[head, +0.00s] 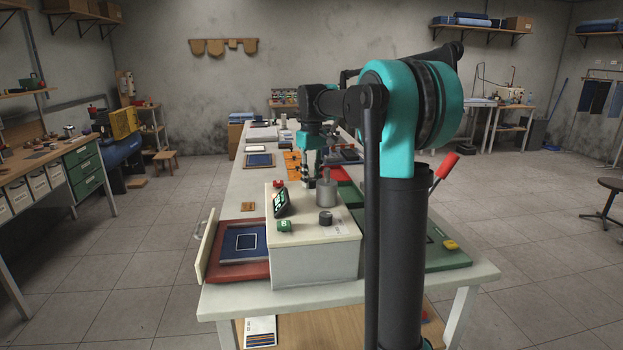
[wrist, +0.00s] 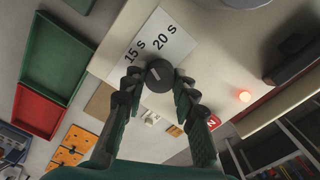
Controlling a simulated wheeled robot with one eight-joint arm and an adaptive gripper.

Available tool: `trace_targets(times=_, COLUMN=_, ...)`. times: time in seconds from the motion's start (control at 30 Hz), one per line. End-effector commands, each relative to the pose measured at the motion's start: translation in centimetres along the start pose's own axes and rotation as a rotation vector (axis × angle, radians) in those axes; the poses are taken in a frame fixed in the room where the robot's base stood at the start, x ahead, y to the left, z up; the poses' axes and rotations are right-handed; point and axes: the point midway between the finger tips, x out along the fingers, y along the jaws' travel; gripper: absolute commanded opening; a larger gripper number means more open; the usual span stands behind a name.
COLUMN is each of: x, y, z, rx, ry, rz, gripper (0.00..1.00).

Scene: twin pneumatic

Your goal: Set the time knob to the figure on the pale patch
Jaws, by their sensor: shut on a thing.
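In the wrist view the round dark knob (wrist: 159,77) sits between the fingertips of my gripper (wrist: 160,84), which is shut on it. A short pale line on the knob's top slants up-left, more toward the 15 S side; its exact setting is too small to read. A white label (wrist: 150,51) beyond the knob reads "15 S" and "20 S". In the head view my gripper (head: 309,172) points down at the far end of the cream machine (head: 313,263); the held knob is not clear there. I cannot identify the pale patch or its figure.
A grey cylinder (head: 326,190) and dark display (head: 281,203) rise from the machine. Another black knob (head: 326,218) and a green B button (head: 284,226) are at its near end.

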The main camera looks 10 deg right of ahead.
Motion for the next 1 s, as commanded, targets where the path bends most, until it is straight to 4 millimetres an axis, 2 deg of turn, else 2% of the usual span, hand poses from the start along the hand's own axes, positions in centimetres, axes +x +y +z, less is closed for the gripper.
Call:
trace_targets(times=0.5, x=-0.03, y=0.03, z=-0.02, rx=0.464, ry=0.0, rz=0.0, gripper=0.0)
trace_targets(times=0.8, x=-0.03, y=0.04, z=-0.02, rx=0.634, ry=0.001, rz=0.0, gripper=0.0)
trace_targets(times=1.0, x=-0.03, y=0.04, z=-0.02, rx=0.687, ry=0.001, rz=0.0, gripper=0.0)
